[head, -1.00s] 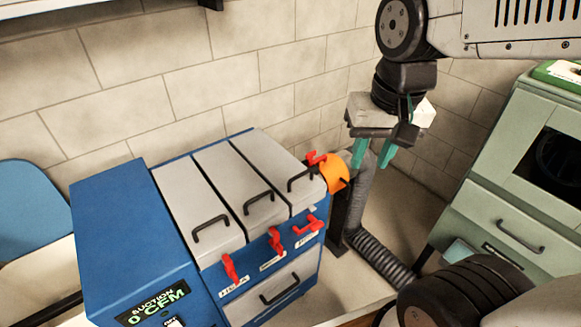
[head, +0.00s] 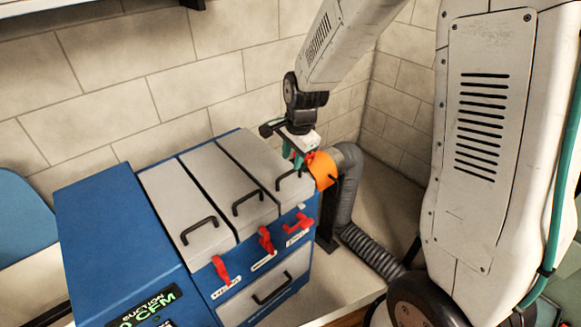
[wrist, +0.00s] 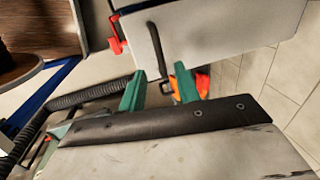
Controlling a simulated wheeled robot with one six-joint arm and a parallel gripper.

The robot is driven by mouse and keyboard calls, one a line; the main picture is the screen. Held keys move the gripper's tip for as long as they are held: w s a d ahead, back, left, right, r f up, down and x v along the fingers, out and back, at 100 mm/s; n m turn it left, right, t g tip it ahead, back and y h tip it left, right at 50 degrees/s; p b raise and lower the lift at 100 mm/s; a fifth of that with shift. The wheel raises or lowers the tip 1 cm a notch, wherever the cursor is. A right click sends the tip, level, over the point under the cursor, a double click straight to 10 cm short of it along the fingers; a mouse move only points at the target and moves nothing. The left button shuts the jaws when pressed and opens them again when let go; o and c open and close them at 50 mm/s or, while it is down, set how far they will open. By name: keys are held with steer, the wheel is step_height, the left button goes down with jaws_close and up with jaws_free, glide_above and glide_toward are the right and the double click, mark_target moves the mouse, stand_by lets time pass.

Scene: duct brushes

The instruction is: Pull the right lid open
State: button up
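The right lid (head: 262,166) is the rightmost of three light grey lids on a blue box and looks closed. Its black bar handle (head: 279,184) is near its front end. My gripper (head: 293,157) is over the right side of this lid, beside the orange collar. In the wrist view my gripper (wrist: 158,74) has its two green fingers apart. The lid (wrist: 215,28) lies ahead, and its handle (wrist: 156,50) appears in line with the gap between the fingertips. I cannot tell whether the handle is within the fingers.
The orange collar (head: 323,170) joins a grey ribbed hose (head: 347,190) on the box's right. Red latches, one of them (head: 299,224) below the right lid, line the blue front. A drawer (head: 268,290) is below. A tiled wall is behind.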

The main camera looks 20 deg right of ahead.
mark_target(289, 172)
steer(key=f, duration=0.3)
steer(key=w+f, duration=0.1)
steer(key=shift+a+f, duration=0.15)
steer(key=shift+f, duration=0.25)
steer(key=shift+c, duration=0.3)
jaws_close()
steer(key=shift+r, duration=0.1)
